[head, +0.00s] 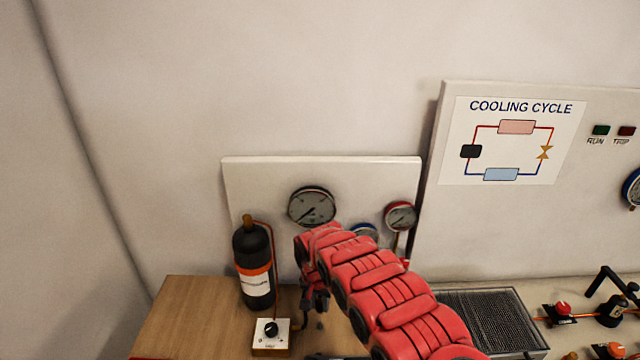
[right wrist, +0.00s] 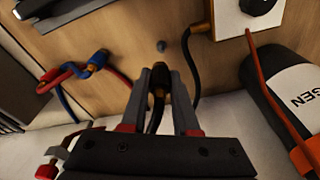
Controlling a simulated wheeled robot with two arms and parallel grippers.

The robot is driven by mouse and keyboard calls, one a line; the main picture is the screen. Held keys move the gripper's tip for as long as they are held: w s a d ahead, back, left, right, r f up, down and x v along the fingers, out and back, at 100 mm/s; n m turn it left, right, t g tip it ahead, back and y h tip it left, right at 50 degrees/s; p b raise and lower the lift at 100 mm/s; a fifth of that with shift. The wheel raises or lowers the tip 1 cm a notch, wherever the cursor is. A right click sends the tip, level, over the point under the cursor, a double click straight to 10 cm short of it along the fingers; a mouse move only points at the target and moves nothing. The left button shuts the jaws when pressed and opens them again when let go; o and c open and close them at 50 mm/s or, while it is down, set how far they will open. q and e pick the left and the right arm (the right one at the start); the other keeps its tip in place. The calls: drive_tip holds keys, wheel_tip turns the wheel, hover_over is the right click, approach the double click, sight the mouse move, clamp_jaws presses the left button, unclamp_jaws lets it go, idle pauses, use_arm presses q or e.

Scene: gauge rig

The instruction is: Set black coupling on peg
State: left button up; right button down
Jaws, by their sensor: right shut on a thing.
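The black coupling (right wrist: 159,76), with a brass-coloured part, is between the fingers of my right gripper (right wrist: 162,76) in the right wrist view. The gripper is shut on it, and a black hose trails from it. The peg (right wrist: 161,46) is a small grey stub on the wooden bench, just beyond the fingertips and apart from the coupling in the picture. In the head view my right gripper (head: 317,298) is small and dark under my red arm, and the peg (head: 320,325) shows just below it. The coupling cannot be made out there. My left gripper is not in view.
A black bottle (head: 254,268) with an orange band stands left of the gripper. A white valve box (head: 271,331) with a black knob sits before it. Gauges (head: 311,206) are on the panel behind. Red and blue hoses (right wrist: 75,72) lie at left in the wrist view.

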sight(320, 323)
drive_tip(key=shift+w+f+b, duration=0.15)
drive_tip(key=shift+f+b, duration=0.2)
drive_tip(key=shift+f, duration=0.3)
wheel_tip(320, 323, down, 2)
drive_tip(key=shift+f+b, duration=0.1)
drive_tip(key=shift+b, duration=0.7)
drive_tip(key=shift+f+b, duration=0.4)
drive_tip(key=shift+f, duration=0.25)
drive_tip(key=shift+r, duration=0.1)
drive_tip(key=shift+f+b, duration=0.2)
drive_tip(key=shift+b, duration=0.15)
drive_tip(key=shift+f+b, duration=0.3)
drive_tip(key=shift+f, duration=0.1)
drive_tip(key=shift+s+f+b, duration=0.4)
drive_tip(key=shift+f, duration=0.05)
drive_tip(key=shift+r, duration=0.15)
